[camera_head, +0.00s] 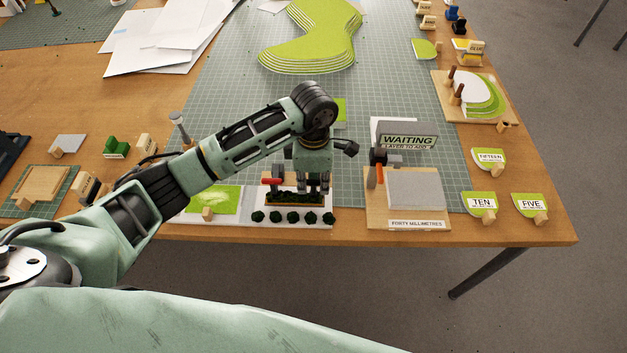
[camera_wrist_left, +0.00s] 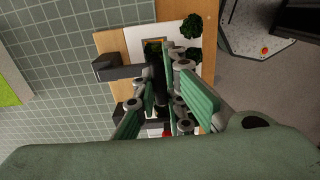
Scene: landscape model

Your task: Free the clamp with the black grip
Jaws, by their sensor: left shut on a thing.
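My left gripper (camera_head: 312,188) points down over a small wooden-edged planting tray (camera_head: 293,204) near the table's front edge. In the left wrist view its fingers (camera_wrist_left: 158,78) are shut around a dark upright grip (camera_wrist_left: 158,92), which looks like the black grip of a clamp. A dark clamp bar (camera_wrist_left: 125,71) runs from beside the fingers to a block over the board's far edge. I cannot tell whether the clamp still presses on the board. A clamp with a red grip (camera_head: 272,181) stands just left of the gripper. My right gripper is not in view.
Several dark green bushes (camera_head: 291,217) stand in front of the tray. The cutting mat (camera_head: 235,110) behind is partly bare.

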